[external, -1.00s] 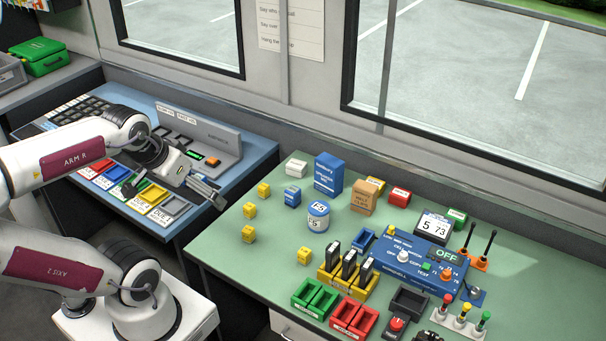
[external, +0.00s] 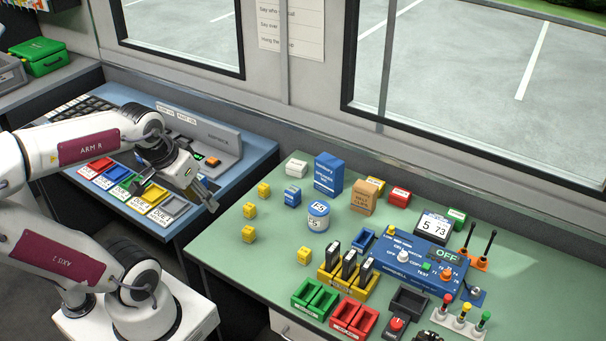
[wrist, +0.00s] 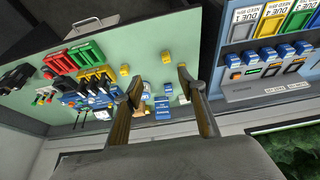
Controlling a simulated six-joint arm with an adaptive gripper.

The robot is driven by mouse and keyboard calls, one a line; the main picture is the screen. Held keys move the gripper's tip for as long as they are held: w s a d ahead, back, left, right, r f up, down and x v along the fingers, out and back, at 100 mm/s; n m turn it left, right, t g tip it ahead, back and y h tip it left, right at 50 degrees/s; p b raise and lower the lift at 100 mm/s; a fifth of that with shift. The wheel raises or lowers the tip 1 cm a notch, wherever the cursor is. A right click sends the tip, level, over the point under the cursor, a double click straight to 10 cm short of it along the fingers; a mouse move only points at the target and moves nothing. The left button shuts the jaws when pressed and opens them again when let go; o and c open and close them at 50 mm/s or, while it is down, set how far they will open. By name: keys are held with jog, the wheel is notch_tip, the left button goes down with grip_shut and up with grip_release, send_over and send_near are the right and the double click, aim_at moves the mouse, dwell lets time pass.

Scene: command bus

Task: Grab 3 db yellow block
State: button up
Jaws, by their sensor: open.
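Several small yellow blocks lie on the left part of the green table: one at the back (external: 263,190), one in the middle (external: 249,210), one at the front (external: 248,234), and one farther right (external: 304,255), near the yellow rack. My gripper (external: 208,198) is in the air left of the blocks, above the blue console's right end. In the wrist view, my gripper (wrist: 160,80) is open, with nothing held between its fingers.
The green table (external: 225,270) also holds a blue box (external: 328,174), a round blue-and-white tin (external: 318,216), a yellow rack (external: 345,285) with black items, and green (external: 314,298) and red (external: 353,318) bins. The table's left front corner is clear.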

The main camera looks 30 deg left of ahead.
jog(key=n+g+h, duration=0.5)
jog(key=n, duration=1.2)
send_over(302, 248)
jog(key=a, duration=0.3)
notch_tip(302, 248, down, 19)
jog(key=shift+d+r+n, duration=0.15)
jog(key=shift+r+n, duration=0.05)
jog(key=shift+n, duration=0.3)
jog(key=shift+y, duration=0.3)
jog(key=shift+x, duration=1.25)
